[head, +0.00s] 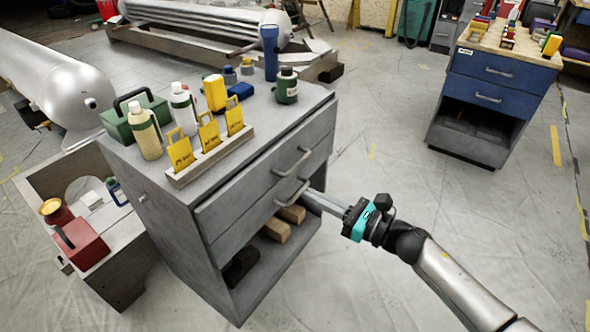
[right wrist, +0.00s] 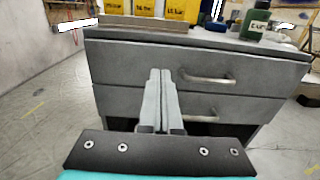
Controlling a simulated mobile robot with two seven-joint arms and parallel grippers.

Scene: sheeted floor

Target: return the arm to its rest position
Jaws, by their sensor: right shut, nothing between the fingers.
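My right gripper (head: 312,194) reaches in from the lower right in the head view, its fingers pointing at the front of a grey drawer cabinet (head: 262,182). In the right wrist view the fingers of the right gripper (right wrist: 159,75) are together and empty, in front of the drawer fronts and just left of the handles. The upper handle (head: 294,162) and lower handle (head: 292,193) show in the head view. Both drawers look closed. I cannot tell whether the fingertips touch the cabinet. My left gripper is not in view.
The cabinet top holds bottles, a green box (head: 133,117), and yellow tags in a rack (head: 212,158). Wooden blocks (head: 275,229) lie on its open lower shelf. A blue drawer cabinet (head: 497,84) stands at the upper right. The floor between the cabinets is clear.

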